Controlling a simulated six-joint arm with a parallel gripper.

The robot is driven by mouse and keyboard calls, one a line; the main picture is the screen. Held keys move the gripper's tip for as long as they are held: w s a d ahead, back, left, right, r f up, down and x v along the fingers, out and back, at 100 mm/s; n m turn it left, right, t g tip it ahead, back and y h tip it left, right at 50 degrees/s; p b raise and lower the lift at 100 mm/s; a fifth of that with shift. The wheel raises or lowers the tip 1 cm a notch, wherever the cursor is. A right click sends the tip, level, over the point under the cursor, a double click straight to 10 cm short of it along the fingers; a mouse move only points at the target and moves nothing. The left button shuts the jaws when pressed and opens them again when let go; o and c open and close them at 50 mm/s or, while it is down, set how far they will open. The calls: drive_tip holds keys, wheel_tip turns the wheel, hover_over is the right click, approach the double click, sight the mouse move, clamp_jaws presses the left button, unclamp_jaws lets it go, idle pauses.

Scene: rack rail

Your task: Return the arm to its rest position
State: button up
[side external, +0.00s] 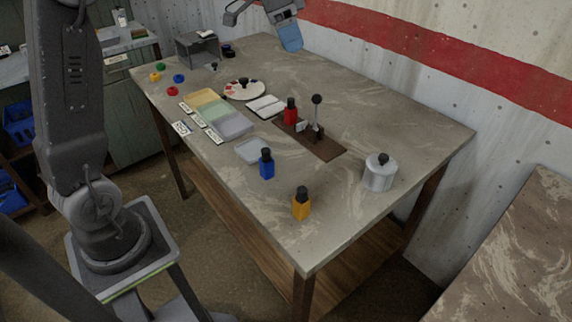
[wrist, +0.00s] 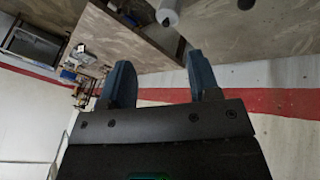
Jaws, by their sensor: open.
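My gripper (side external: 291,38) is at the top of the side external view, raised above the far edge of the table (side external: 420,140) near the wall. In the wrist view its two blue fingers (wrist: 160,75) stand wide apart with nothing between them. On the table, a red bottle (side external: 291,112) stands at the far end of a dark brown rail (side external: 322,149), beside a ball-topped lever (side external: 316,101). A blue bottle (side external: 267,165) and a yellow bottle (side external: 301,206) stand upright towards the near side. My gripper is apart from all of these.
A metal canister (side external: 380,174) stands near the right table edge. A pale tray (side external: 251,152), coloured panels (side external: 215,112), a notebook (side external: 266,106), a round palette (side external: 240,91) and a grey open box (side external: 198,50) occupy the left. The wall (side external: 450,90) rises close behind the table.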

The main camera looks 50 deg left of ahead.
drive_tip(key=s+d+f+n+t+y, duration=0.1)
drive_tip(key=s+d+f+n, duration=0.1)
drive_tip(key=s, duration=0.6)
drive_tip(key=s+d+f+n+t+y, duration=0.1)
drive_tip(key=s+d+f+n+y, duration=0.1)
drive_tip(key=s, duration=0.6)
drive_tip(key=s+d+f+n+t+y, duration=0.2)
drive_tip(key=s+f, duration=0.1)
drive_tip(key=s, duration=0.5)
drive_tip(key=shift+d, duration=0.15)
